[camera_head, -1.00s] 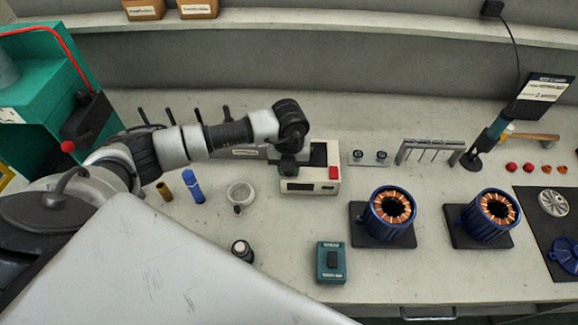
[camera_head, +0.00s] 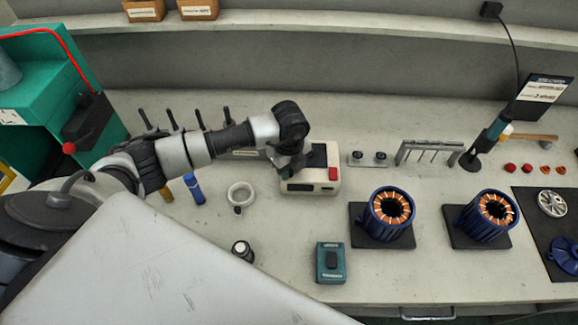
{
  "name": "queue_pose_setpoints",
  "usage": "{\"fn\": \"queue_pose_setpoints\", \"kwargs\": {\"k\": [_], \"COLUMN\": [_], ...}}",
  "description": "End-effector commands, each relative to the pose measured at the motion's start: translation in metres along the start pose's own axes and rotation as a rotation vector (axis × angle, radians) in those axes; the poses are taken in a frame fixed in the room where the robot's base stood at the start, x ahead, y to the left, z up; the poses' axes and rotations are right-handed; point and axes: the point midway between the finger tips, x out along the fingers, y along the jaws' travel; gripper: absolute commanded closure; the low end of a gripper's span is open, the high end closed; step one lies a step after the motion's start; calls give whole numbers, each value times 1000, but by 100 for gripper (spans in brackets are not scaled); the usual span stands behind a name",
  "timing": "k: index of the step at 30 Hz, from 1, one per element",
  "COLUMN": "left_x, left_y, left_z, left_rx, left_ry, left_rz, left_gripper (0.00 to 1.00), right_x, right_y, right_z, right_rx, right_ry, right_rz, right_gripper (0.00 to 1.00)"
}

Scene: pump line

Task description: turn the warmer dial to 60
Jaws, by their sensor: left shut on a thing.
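My left gripper (camera_head: 291,174) is over the left part of this box, seen from above and behind. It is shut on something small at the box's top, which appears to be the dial. The dial and its marks are hidden by the gripper and wrist, so its setting cannot be read. My right gripper is not in view.
A white mug (camera_head: 241,196) and a blue cylinder (camera_head: 195,189) stand left of the box. Two copper-wound blue stators (camera_head: 390,208) are to the right.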

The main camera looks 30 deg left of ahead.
Motion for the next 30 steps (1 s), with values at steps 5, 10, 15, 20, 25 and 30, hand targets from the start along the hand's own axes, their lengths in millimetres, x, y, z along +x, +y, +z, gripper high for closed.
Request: {"fn": "queue_pose_setpoints", "kwargs": {"k": [5,10,15,20,25,30], "left_x": [-1,-1,-1,-1,0,-2], "left_y": [0,0,0,0,0,0], "left_z": [0,0,0,0,0,0], "left_rx": [-21,-24,-23,-22,-22,-21], "left_ry": [-1,-1,-1,-1,-1,-1], "left_rz": [-2,-2,-2,-2,-1,-1], "left_gripper": [97,97,97,53,47,47], "right_x": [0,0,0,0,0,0], "right_y": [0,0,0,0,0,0], "right_z": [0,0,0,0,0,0], "right_rx": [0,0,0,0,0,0], "right_ry": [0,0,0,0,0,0], "right_rz": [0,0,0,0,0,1], "right_gripper": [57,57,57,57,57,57]}}
